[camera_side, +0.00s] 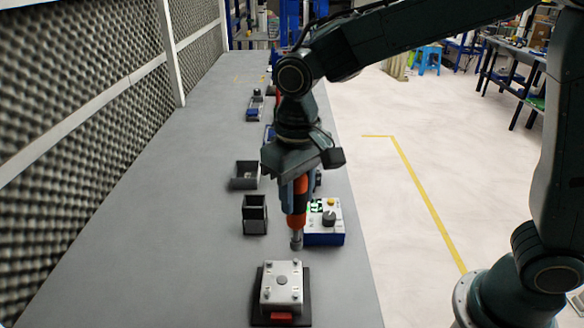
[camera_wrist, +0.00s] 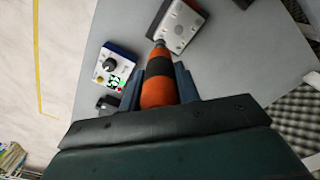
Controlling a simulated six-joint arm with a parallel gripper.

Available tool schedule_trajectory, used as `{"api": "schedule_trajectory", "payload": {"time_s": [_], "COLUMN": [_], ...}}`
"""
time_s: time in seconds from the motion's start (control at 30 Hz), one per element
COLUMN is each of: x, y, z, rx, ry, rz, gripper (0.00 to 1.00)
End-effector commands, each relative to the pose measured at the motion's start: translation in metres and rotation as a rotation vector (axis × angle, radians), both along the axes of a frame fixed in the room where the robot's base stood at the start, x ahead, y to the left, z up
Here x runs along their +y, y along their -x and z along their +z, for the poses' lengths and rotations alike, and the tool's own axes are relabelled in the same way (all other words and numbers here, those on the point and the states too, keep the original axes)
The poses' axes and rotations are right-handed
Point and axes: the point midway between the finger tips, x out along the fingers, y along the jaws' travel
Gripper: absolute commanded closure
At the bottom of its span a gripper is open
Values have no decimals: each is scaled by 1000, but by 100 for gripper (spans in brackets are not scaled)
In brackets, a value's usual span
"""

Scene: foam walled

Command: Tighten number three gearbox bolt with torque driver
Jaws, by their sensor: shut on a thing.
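My gripper (camera_side: 298,186) is shut on the orange and black torque driver (camera_side: 299,205), which points down with its grey socket tip low over the table. In the wrist view the driver (camera_wrist: 159,80) shows between the two blue-grey fingers. The gearbox (camera_side: 282,287) is a silver-grey block with bolts at its top corners and a round boss in the middle. It sits on a dark base plate with a red piece at its front. In the side view the driver tip is above and behind the gearbox. In the wrist view the tip overlaps the gearbox's edge (camera_wrist: 181,25); I cannot tell whether they touch.
A blue and white control box (camera_side: 324,224) with a black knob and green display stands close right of the driver. Two dark open bins (camera_side: 255,215) (camera_side: 245,174) stand to the left. A foam wall (camera_side: 80,110) borders the table's left side. The table's left front is clear.

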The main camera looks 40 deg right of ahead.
Motion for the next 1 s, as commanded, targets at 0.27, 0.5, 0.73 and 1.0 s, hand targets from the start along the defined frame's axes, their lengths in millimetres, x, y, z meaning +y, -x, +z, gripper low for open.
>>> {"api": "schedule_trajectory", "payload": {"time_s": [0.27, 0.5, 0.73, 1.0], "x": [0, 0, 0, 0], "y": [0, 0, 0, 0], "z": [-19, -33, -38, -38], "rx": [0, -1, -1, -2], "ry": [0, 0, -1, -1], "rz": [0, 0, 0, 0], "gripper": [93, 93, 93, 93]}}
